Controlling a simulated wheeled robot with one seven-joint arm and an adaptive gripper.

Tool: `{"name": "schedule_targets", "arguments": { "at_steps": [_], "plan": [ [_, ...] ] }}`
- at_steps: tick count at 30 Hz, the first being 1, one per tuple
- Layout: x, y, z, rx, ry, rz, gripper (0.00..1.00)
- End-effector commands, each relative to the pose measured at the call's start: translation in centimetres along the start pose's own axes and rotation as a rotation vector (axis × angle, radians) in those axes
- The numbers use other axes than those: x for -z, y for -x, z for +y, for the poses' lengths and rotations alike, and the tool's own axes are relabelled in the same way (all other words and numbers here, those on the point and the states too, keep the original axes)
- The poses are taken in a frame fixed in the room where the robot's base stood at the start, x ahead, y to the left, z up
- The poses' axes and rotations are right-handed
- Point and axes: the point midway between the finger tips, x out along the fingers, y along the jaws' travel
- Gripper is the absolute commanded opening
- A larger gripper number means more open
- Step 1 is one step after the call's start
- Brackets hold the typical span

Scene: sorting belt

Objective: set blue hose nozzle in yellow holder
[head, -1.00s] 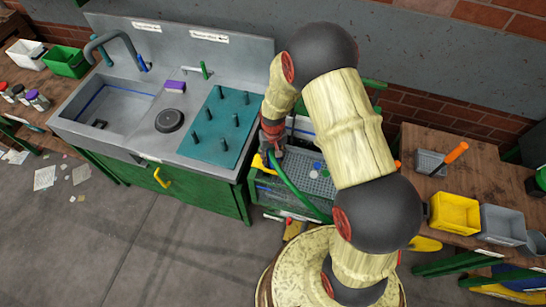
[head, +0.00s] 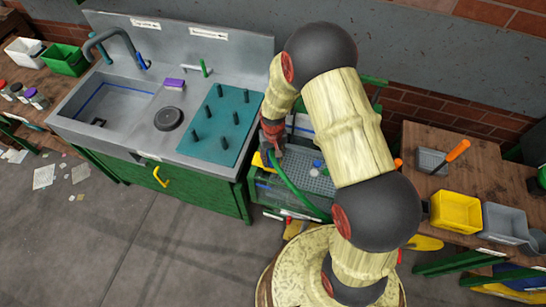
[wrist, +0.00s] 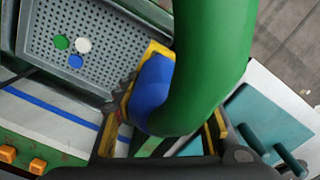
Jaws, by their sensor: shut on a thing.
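My gripper (wrist: 165,130) is shut on the blue hose nozzle (wrist: 150,92), with the thick green hose (wrist: 208,60) curving up and away from it. In the head view my gripper (head: 271,150) is at the left end of the rinse station, right of the sink counter. A yellow piece, apparently the yellow holder (wrist: 157,48), shows right beside the blue nozzle in the wrist view; its yellow also shows in the head view (head: 258,159). The hose and nozzle hide much of it. I cannot tell whether the nozzle is inside it or only against it.
A perforated grey tray (wrist: 100,35) holds green, white and blue discs. The teal peg mat (head: 215,140) lies on the sink counter (head: 140,140) to the left. A table at the right carries yellow (head: 456,213) and grey (head: 505,223) bins.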

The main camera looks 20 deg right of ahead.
Motion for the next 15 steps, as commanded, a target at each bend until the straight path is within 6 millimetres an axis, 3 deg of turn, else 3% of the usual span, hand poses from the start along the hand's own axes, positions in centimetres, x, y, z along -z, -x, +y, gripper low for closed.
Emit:
{"name": "schedule_targets", "arguments": {
  "at_steps": [15],
  "plan": [
    [0.02, -0.59, 0.0, 0.0, 0.0, 0.0, 0.23]
  ]
}}
